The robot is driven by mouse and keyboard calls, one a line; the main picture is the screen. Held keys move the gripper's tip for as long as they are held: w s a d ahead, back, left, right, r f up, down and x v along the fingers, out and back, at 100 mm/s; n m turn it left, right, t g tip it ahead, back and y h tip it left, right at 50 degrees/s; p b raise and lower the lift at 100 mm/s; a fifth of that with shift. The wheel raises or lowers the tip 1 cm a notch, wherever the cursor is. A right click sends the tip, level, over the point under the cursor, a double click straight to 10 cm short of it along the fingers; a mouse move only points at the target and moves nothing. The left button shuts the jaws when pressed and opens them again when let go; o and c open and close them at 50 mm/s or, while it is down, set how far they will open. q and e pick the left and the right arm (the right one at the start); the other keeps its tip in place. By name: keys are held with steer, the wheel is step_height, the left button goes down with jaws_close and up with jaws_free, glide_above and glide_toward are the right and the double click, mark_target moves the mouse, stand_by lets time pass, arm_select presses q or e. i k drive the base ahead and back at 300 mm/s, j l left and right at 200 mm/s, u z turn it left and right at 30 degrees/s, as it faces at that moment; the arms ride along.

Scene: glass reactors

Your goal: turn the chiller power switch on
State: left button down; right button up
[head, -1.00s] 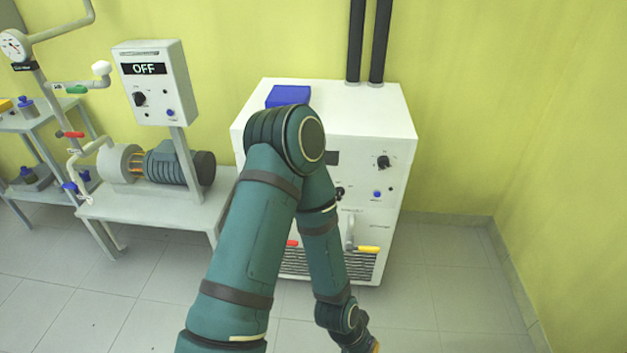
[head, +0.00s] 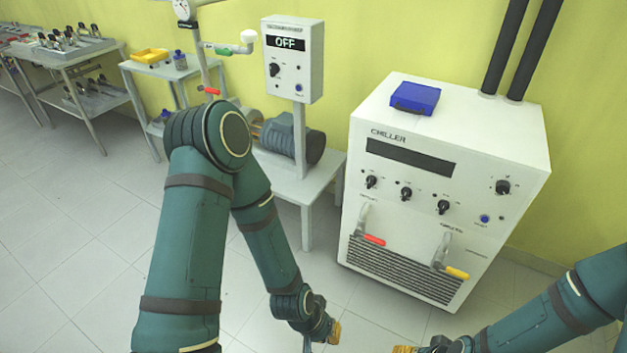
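The white chiller (head: 400,200) stands right of centre in the head view, labelled CHILLER above a dark blank display (head: 410,157). Three black knobs sit in a row below the display, the middle one at the centre (head: 406,194). A separate black rotary knob (head: 502,187) is at the upper right of the front, above a blue button (head: 484,218). The small markings are too blurred to read. My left gripper (head: 322,338) is low, in front of the chiller and apart from it, its fingers partly cut off. My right gripper (head: 408,349) barely shows at the bottom edge.
A blue case (head: 415,98) lies on the chiller. Red (head: 374,240) and yellow (head: 457,273) valve handles stick out from its lower front. Left of it, a control box (head: 292,60) reading OFF stands by a motor on a bench. Floor in front is clear.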

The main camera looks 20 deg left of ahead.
mark_target(371, 179)
steer(key=u, duration=0.25)
steer(key=i+u, duration=0.25)
steer(key=u, duration=0.15)
steer(key=i+l+u, duration=0.2)
steer(key=u, duration=0.15)
steer(key=i+l+u, duration=0.15)
steer(key=u, duration=0.25)
steer(key=i+l, duration=0.05)
